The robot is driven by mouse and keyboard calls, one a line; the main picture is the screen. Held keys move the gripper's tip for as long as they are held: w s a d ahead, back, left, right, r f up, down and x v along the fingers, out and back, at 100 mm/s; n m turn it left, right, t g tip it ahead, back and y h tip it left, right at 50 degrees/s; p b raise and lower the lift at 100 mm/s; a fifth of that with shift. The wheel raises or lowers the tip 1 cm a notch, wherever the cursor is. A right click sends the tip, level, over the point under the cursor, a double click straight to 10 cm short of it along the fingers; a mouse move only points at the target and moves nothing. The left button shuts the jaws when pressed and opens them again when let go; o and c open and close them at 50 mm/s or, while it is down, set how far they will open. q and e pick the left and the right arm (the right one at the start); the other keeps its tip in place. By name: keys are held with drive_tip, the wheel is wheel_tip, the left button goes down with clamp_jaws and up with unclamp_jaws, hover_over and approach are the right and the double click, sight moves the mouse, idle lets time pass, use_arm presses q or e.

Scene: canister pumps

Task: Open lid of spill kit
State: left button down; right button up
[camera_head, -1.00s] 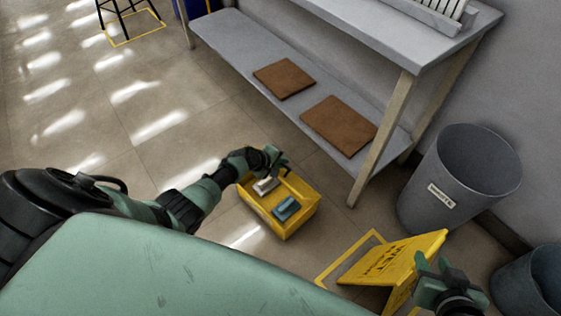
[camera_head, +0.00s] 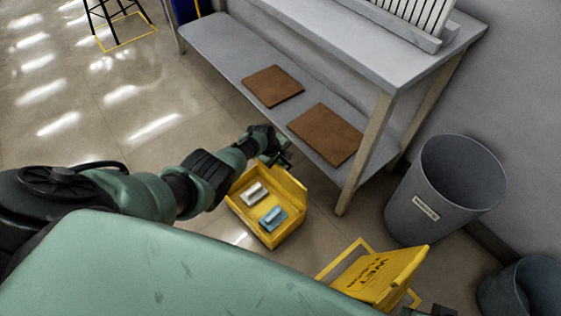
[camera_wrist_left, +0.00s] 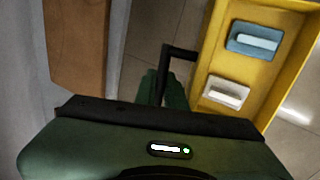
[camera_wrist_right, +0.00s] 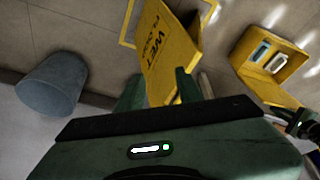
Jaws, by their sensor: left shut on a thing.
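The spill kit (camera_head: 251,225) is a yellow open-topped box on the floor, with a pale block (camera_head: 254,193) and a blue block (camera_head: 273,218) inside. A yellow panel, seemingly its lid, stands away from the opening on the bench side; it also shows in the right wrist view (camera_wrist_right: 268,91). My left gripper (camera_head: 277,153) is beyond the box's far edge, shut on a black handle (camera_wrist_left: 181,50). How the handle joins the lid is not clear. My right gripper (camera_wrist_right: 158,88) is open and empty, its fingers apart in front of the yellow sign.
A yellow wet-floor sign (camera_head: 377,280) stands on the floor near my right arm. A grey bin (camera_head: 440,205) stands by the wall, another (camera_head: 537,287) at lower right. The bench's lower shelf (camera_head: 235,60) runs behind the kit.

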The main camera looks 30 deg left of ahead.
use_arm(q)
drive_tip(key=shift+w+d+b, duration=0.2)
drive_tip(key=shift+w+b, duration=0.2)
drive_tip(key=shift+w, duration=0.25)
drive_tip(key=shift+w+d+b, duration=0.2)
drive_tip(key=shift+w+b, duration=0.2)
drive_tip(key=shift+w, duration=0.2)
use_arm(e)
drive_tip(key=w+a+t, duration=0.1)
drive_tip(key=w+t, duration=0.2)
drive_tip(key=w, duration=0.3)
drive_tip(key=shift+a+r+y, duration=0.35)
drive_tip(key=shift+y, duration=0.05)
use_arm(q)
drive_tip(key=c, duration=1.8)
unclamp_jaws()
drive_tip(key=shift+s, duration=0.1)
drive_tip(key=shift+r, duration=0.1)
use_arm(e)
drive_tip(key=shift+s+d, duration=0.1)
drive_tip(key=shift+s, duration=0.05)
